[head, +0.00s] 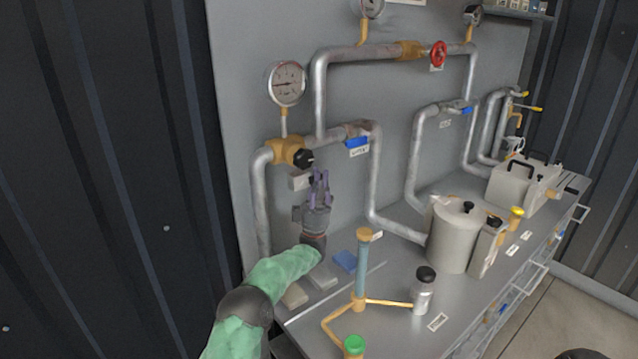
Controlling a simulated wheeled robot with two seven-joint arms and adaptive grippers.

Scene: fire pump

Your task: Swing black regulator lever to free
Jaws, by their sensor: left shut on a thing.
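The black regulator knob (303,158) sits on the front of a brass regulator body (287,150) on the left pipe, below the round gauge. My left gripper (320,174) points up just below and to the right of this knob. Its fingers are shut on a small dark part there, which I take to be the black regulator lever. The fingers hide most of this part, so its exact angle cannot be told. My right gripper is not in view.
A pressure gauge (286,84) stands above the regulator. A blue-handled valve (357,142) and a red handwheel (439,53) are on the pipes. On the bench stand a blue column (362,272), a black-capped bottle (423,292) and a grey canister (453,240). The front bench top is partly clear.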

